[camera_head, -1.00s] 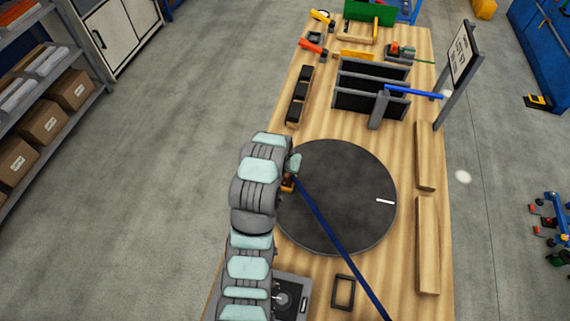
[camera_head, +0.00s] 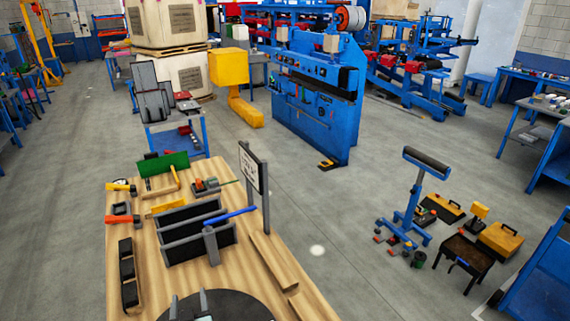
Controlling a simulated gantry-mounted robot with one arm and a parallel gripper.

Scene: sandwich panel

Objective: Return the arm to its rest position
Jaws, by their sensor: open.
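My gripper (camera_head: 189,303) shows only at the bottom edge of the head view, as two grey upright fingertips that stand apart with nothing visible between them. They appear in front of the dark round turntable (camera_head: 244,306) on the wooden workbench (camera_head: 200,262). The rest of my arm is below the frame, so its full pose is hidden. I cannot tell how high the fingertips are above the turntable.
Beyond the turntable stand a dark slotted rack (camera_head: 185,238) with a blue bar (camera_head: 230,215), a sign on a post (camera_head: 250,170), a black tray (camera_head: 128,275) and a green panel (camera_head: 162,164). Wooden strips (camera_head: 273,262) lie on the right. Open floor (camera_head: 340,210) lies beyond the bench.

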